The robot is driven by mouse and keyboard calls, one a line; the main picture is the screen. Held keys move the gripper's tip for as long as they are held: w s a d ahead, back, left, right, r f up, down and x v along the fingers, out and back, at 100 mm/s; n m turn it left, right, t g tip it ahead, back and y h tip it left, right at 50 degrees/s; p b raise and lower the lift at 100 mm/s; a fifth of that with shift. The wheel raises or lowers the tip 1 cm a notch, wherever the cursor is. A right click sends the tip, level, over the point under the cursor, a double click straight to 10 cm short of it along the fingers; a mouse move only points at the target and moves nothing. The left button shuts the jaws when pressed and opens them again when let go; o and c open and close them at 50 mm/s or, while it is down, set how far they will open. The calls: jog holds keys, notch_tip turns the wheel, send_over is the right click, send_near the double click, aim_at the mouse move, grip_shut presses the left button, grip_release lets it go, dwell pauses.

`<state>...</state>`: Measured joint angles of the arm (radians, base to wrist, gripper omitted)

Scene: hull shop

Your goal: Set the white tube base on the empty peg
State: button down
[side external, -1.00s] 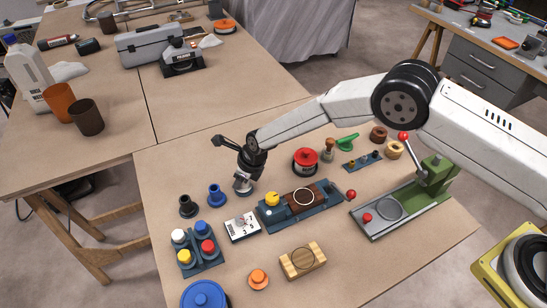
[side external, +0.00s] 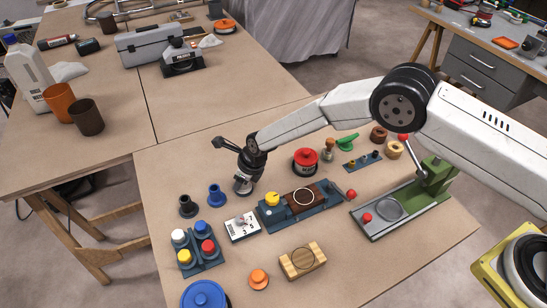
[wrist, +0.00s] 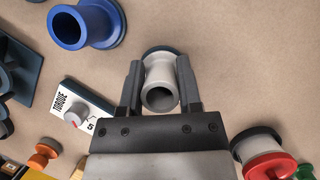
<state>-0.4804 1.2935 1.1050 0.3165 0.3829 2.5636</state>
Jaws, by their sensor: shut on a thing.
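My gripper (wrist: 160,95) is shut on the white tube base (wrist: 160,82), a pale spool-like piece with a flared rim and an open bore. In the side view my gripper (side external: 243,182) holds it near the table top, behind the torque card; I cannot tell whether it touches the table. A small dark blue plate (side external: 362,161) with short posts lies at the back right of the table. I cannot make out which peg is the empty one.
A black tube base (side external: 187,208) and a blue tube base (side external: 216,196) stand left of my gripper. The torque card (side external: 242,227), a blue fixture (side external: 276,216) and a red-lidded pot (side external: 305,161) are nearby. A green lever press (side external: 436,178) stands at the right.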

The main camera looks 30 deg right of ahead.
jog(key=shift+f, duration=0.3)
jog(key=c, duration=0.6)
grip_release()
jog(key=shift+r, duration=0.2)
jog(key=v, duration=1)
jog(key=shift+s+d+r, duration=0.15)
jog(key=shift+r, duration=0.15)
dwell(0.6)
